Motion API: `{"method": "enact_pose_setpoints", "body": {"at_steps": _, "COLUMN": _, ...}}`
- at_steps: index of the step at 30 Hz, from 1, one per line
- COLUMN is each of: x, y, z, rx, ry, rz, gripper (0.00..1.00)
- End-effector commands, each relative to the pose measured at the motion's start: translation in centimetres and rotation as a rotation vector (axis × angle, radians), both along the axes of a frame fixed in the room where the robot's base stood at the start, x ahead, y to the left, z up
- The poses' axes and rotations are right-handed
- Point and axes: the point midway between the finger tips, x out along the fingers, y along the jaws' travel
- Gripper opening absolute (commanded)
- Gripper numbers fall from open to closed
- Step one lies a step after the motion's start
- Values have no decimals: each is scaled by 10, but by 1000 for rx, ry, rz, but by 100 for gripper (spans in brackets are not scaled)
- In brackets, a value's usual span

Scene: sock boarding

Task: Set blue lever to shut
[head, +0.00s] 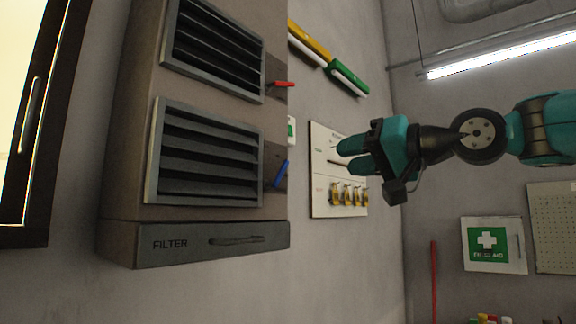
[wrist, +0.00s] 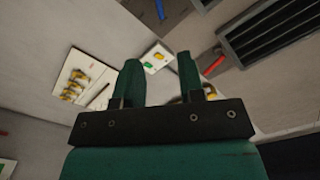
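The blue lever (head: 281,174) sits on the right side of the grey vent cabinet, beside the lower louvre (head: 207,155). In the head view it slants, with its upper end to the right. It also shows at the top edge of the wrist view (wrist: 161,10), partly cut off. My gripper (head: 344,156) is to the right of the lever, in front of a white wall panel and apart from the lever. In the wrist view its two green fingers (wrist: 160,72) are spread with nothing held between them.
A red lever (head: 283,84) sits beside the upper louvre (head: 215,45); it also shows in the wrist view (wrist: 213,66). A white panel (head: 322,195) with yellow hooks hangs behind my gripper. A filter drawer (head: 190,243) with a handle is below the louvres.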

Motion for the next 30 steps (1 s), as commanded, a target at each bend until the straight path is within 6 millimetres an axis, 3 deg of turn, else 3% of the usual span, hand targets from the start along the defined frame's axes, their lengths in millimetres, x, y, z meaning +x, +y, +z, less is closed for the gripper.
{"method": "enact_pose_setpoints", "body": {"at_steps": 16, "x": 73, "y": 97, "z": 4, "rx": -3, "ry": 1, "rz": 2, "gripper": 36}}
{"method": "enact_pose_setpoints", "body": {"at_steps": 22, "x": 88, "y": 113, "z": 2, "rx": -3, "ry": 0, "rz": 0, "gripper": 36}}
{"method": "enact_pose_setpoints", "body": {"at_steps": 30, "x": 91, "y": 117, "z": 0, "rx": -3, "ry": 0, "rz": -1, "gripper": 36}}
